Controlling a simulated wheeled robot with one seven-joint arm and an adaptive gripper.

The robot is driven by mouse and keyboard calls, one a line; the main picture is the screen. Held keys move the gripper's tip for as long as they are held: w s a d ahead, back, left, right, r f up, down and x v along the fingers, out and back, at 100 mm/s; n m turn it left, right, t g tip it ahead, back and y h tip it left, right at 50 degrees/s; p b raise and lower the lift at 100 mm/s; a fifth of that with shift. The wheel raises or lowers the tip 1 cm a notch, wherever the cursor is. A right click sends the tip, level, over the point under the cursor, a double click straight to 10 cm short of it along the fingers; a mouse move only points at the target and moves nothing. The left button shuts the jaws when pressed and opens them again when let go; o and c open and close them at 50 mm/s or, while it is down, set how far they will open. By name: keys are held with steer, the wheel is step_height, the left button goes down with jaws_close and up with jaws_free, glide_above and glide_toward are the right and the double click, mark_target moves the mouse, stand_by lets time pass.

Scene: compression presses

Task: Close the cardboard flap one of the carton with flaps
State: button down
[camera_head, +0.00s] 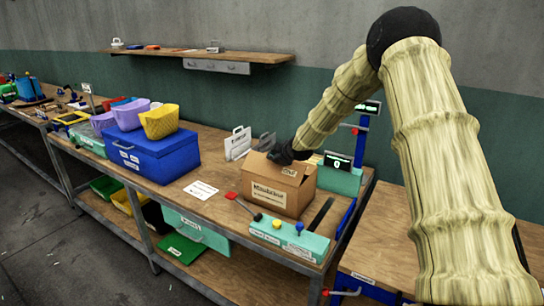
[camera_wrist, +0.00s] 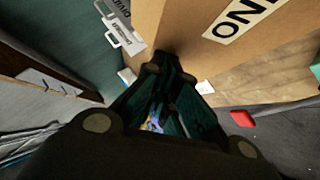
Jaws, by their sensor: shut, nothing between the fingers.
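The carton (camera_head: 270,197) is a brown cardboard box with a printed front label, standing upright on the workbench. Its cardboard flaps (camera_head: 258,164) show at the top, and a small label sits near the upper right. My gripper (camera_head: 284,156) is at the carton's top back edge, fingers shut and empty. In the wrist view my gripper (camera_wrist: 168,68) points at a close brown cardboard panel (camera_wrist: 195,22) with a label partly reading "ON". The fingertips are close beside this panel; I cannot tell whether they touch it. My gripper partly hides the carton's back edge.
A green control panel (camera_head: 290,238) with a lever and knobs stands in front of the carton. A green device with a display (camera_head: 340,178) is behind right. A blue chest (camera_head: 150,155) with baskets on top stands left. A white holder (camera_head: 238,144) is behind left.

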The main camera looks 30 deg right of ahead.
steer(key=shift+w+d, duration=0.1)
steer(key=shift+d, duration=0.1)
steer(key=shift+w+d+f+p, duration=0.3)
steer(key=shift+w+d+f, duration=0.05)
steer(key=shift+d+f, duration=0.15)
steer(key=shift+w+d+f+b, duration=0.35)
steer(key=shift+d+f, duration=0.2)
steer(key=shift+f, duration=0.2)
steer(key=shift+w+d+f+b, duration=0.3)
steer(key=shift+d+f, duration=0.25)
steer(key=shift+f, duration=0.2)
steer(key=shift+r, duration=0.1)
steer(key=s+d+r, duration=0.2)
steer(key=s+r, duration=0.1)
steer(key=r, duration=0.3)
steer(key=s+d+r, duration=0.1)
steer(key=s+r, duration=0.2)
steer(key=r, duration=0.3)
steer(key=shift+d+r+p, duration=0.15)
steer(key=shift+d+p, duration=0.2)
steer(key=shift+p, duration=0.1)
